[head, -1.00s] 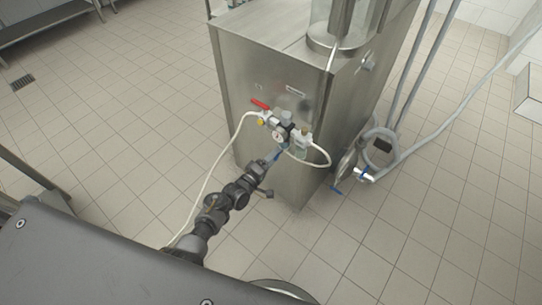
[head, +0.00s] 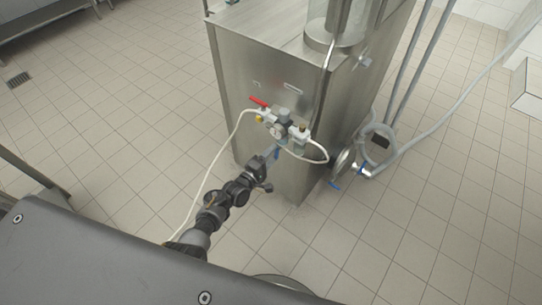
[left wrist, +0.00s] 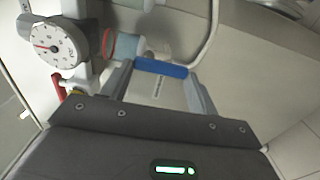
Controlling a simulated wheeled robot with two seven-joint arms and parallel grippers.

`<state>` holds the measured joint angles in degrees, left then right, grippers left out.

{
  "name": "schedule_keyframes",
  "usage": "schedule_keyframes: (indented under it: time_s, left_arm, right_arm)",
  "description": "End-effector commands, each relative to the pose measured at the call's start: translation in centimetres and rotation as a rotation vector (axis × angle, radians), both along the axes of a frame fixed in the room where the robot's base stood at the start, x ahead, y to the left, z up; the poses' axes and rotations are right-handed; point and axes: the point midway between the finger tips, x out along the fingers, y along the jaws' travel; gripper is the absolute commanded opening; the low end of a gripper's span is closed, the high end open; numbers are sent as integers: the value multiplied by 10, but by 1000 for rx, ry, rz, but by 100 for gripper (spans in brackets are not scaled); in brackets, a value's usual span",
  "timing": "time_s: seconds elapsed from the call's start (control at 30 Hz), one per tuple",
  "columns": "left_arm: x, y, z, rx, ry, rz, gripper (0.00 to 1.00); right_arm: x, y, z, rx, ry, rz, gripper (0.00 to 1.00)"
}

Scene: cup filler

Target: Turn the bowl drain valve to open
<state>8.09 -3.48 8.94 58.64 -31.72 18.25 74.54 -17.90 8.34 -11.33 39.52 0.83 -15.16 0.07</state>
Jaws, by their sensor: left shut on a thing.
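My left gripper (head: 270,160) reaches the air unit on the front of the steel machine and is shut on a small blue handle (head: 277,152). In the left wrist view the blue handle (left wrist: 161,68) lies crosswise between the two fingertips of the left gripper (left wrist: 160,82). The handle is just below the unit's bowl, which I take as the drain valve's place; the valve body is mostly hidden. How far the valve is turned is unclear. My right gripper is not in view.
A round pressure gauge (left wrist: 55,47) and a red lever (head: 259,102) are close to my left gripper. A pale hose (head: 213,165) hangs left of the arm. The tiled floor (head: 120,150) is clear.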

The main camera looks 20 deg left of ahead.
Motion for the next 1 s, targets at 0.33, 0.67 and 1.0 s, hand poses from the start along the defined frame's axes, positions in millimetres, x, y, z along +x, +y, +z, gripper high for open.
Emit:
schedule_keyframes:
  time_s: [0.33, 0.67, 1.0]
  left_arm:
    - [0, 0, 0, -1, 1, 0, 82]
    - [-20, 8, 0, 1, 2, 0, 82]
    - [-80, 31, 0, 0, 1, 0, 82]
  right_arm:
    - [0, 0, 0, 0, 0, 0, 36]
    - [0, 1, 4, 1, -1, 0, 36]
    - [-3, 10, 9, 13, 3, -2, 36]
